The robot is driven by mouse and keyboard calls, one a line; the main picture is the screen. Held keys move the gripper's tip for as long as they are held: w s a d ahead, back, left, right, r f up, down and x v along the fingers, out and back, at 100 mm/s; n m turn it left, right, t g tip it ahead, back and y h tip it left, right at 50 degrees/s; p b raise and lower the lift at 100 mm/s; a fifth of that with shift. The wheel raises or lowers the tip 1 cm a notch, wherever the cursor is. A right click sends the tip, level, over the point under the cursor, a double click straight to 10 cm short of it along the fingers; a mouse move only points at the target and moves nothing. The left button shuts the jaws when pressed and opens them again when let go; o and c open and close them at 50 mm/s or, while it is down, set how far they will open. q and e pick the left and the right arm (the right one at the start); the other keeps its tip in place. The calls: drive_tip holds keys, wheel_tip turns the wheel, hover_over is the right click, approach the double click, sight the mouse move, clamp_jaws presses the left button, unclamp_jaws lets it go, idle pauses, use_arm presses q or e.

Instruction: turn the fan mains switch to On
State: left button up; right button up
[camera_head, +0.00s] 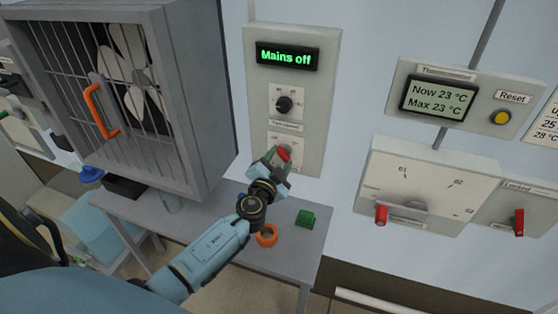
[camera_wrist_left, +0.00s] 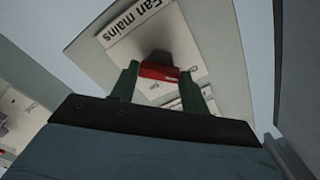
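The fan mains switch has a red handle (camera_head: 284,153) on the lower part of a grey wall panel (camera_head: 312,120). The display (camera_head: 287,56) at the panel's top reads "Mains off" in green. My left gripper (camera_head: 276,157) is at the handle, in front of the panel. In the left wrist view, the red handle (camera_wrist_left: 159,71) fills the gap between my two green fingers, which appear to touch its ends. The "Fan mains" label (camera_wrist_left: 137,24) shows beyond them. The switch's position marks are mostly hidden by the gripper. My right gripper is not in view.
A black knob (camera_head: 284,104) sits above the switch. A caged fan (camera_head: 130,75) with an orange handle (camera_head: 99,111) stands left. A grey bench (camera_head: 215,222) below carries an orange ring (camera_head: 267,237) and a green block (camera_head: 306,218). Further control boxes (camera_head: 425,185) are right.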

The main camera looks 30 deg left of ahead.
use_arm(q)
drive_tip(key=c, duration=0.4)
drive_tip(key=shift+o, duration=0.2)
drive_tip(key=shift+m, duration=0.4)
drive_tip(key=m+b, duration=0.1)
drive_tip(key=m, duration=0.6)
drive_tip(key=shift+m, duration=0.3)
drive_tip(key=m, duration=0.9)
drive_tip(key=shift+m+p, duration=0.3)
drive_tip(key=shift+p, duration=0.05)
